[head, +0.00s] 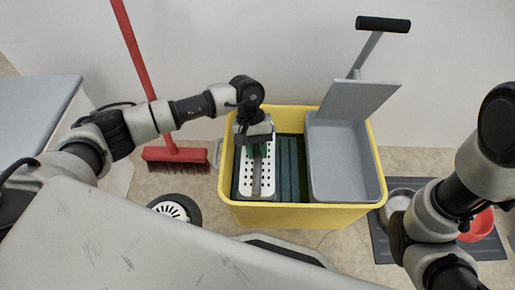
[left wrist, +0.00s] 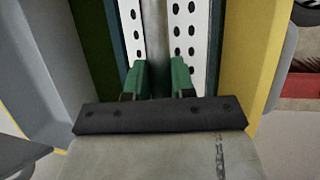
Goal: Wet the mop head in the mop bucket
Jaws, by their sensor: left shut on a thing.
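The yellow mop bucket (head: 300,216) stands on the floor against the wall. In its left part is a white perforated panel (head: 243,186) with a grey bar (head: 257,186) down its middle; I cannot tell whether the panel belongs to the mop or the bucket. My left gripper (head: 258,150) is above this part, its green fingers shut on the grey bar. The left wrist view shows the fingers (left wrist: 160,80) on either side of the bar (left wrist: 154,30), with the perforated panel (left wrist: 183,30) behind. No fibrous mop head can be made out. My right gripper is out of view.
A grey wringer (head: 340,165) with a raised lever fills the bucket's right part. A red broom (head: 175,155) leans at left. A round black-and-white object (head: 175,209) lies in front. Metal and red (head: 478,226) bowls sit on a dark mat at right. A grey tabletop (head: 130,250) is nearest me.

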